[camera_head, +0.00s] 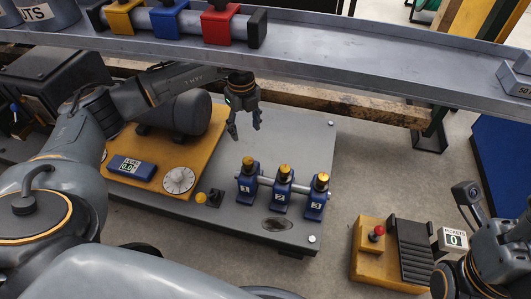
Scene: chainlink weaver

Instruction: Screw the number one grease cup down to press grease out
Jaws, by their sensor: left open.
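Three blue grease cups with yellow caps stand in a row on a grey plate, joined by a bar. The number one cup (247,188) is leftmost, with its yellow cap (248,162) on top. The number two cup (282,192) and number three cup (315,201) stand to its right. My left gripper (245,130) is open and empty, fingers pointing down. In the picture it is just above the number one cap and apart from it. Part of my right arm shows at the lower right; its gripper is not visible.
A grey beam with yellow, blue and red blocks (219,25) crosses the top. Left of the cups are a small black box with a yellow knob (201,198), a dial (179,180) and a blue display (132,167). A yellow box with a red-knobbed lever (376,234) stands lower right.

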